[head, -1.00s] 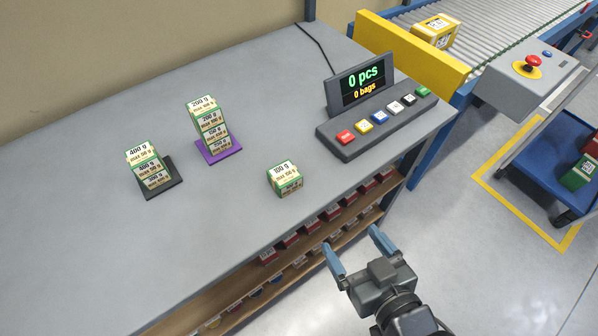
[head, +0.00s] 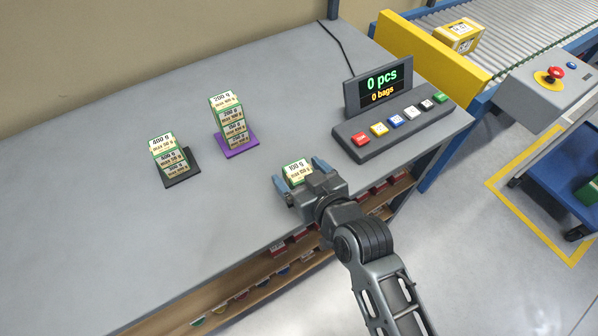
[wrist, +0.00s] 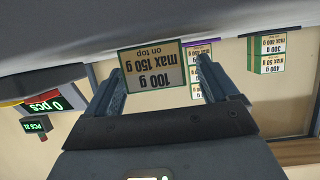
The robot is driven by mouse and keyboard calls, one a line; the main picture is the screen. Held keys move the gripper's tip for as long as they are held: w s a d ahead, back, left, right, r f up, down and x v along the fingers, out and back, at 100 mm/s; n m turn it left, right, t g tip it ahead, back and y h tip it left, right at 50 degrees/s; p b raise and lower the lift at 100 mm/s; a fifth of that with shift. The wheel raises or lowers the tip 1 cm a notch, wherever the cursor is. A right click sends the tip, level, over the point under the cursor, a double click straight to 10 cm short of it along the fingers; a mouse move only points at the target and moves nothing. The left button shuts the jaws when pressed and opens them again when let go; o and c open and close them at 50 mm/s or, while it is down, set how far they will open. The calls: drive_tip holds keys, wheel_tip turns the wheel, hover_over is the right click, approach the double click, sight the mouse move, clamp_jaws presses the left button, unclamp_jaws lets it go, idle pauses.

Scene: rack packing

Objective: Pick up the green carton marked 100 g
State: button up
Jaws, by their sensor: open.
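The green carton marked 100 g (head: 296,170) sits on the grey table near its front edge. In the wrist view its label (wrist: 152,68), reading 100 g, max 150 g on top, appears upside down between the fingers. My gripper (head: 301,175) is open, with one finger on each side of the carton. The near part of the carton is hidden behind my gripper in the head view. I cannot tell whether the fingers touch it.
A carton stack (head: 168,155) stands on a black pad (head: 181,178) at the left. A taller stack (head: 228,120) stands on a purple pad (head: 239,144). A button panel with display (head: 379,86) is right of my gripper. The table is clear at front left.

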sight(295, 169)
drive_tip(key=shift+x, duration=1.55)
drive_tip(key=shift+d, duration=0.15)
drive_tip(key=c, duration=1.1)
drive_tip(key=shift+r, duration=0.1)
